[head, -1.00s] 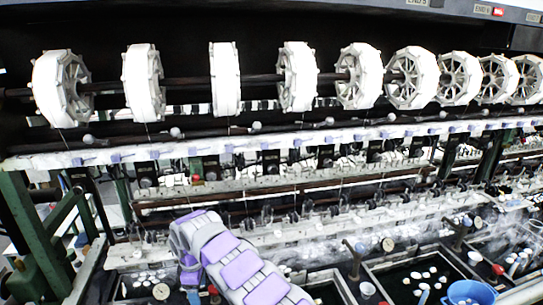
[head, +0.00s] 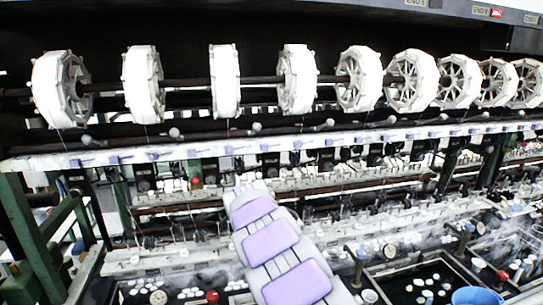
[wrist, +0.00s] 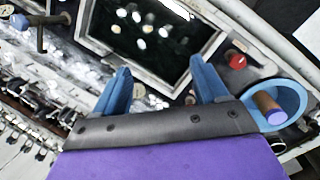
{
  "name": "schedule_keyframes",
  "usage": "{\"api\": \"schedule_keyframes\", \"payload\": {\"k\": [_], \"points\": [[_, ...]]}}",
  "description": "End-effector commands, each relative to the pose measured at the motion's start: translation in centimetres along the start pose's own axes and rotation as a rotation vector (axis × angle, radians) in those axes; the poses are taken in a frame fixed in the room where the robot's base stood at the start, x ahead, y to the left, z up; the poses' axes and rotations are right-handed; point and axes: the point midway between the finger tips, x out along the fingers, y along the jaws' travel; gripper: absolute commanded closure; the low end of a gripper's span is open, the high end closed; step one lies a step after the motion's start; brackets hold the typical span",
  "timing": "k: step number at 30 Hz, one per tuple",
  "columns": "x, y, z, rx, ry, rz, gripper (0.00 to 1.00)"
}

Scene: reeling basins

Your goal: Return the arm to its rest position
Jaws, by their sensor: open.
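My arm, with purple pads, reaches up from the bottom of the head view (head: 277,250), in front of the reeling machine. The gripper end is hidden in that view. In the wrist view my gripper (wrist: 160,90) shows two blue fingers set wide apart. The fingers are open with nothing between them. Beyond the fingertips is a dark basin (wrist: 112,40) with white cocoons floating in it.
A row of white reels (head: 225,82) runs along a shaft at the back. A blue bucket (head: 476,296) stands at the lower right of the head view; in the wrist view a blue container (wrist: 290,97) is right of the gripper. A red knob (wrist: 238,61) sits on the basin edge.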

Motion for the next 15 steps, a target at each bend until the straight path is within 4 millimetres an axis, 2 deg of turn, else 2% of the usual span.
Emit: {"api": "schedule_keyframes", "payload": {"k": [1, 7, 11, 15], "points": [[-0.6, 0.5, 2.0, 0.055, -0.006, 0.004, 0.27], [-1.9, 0.6, 9.7, 0.266, -0.031, -0.01, 0.27], [-2.3, -0.5, 14.5, 0.392, -0.042, -0.034, 0.27], [-2.5, -2.7, 19.2, 0.515, -0.047, -0.068, 0.27]]}}
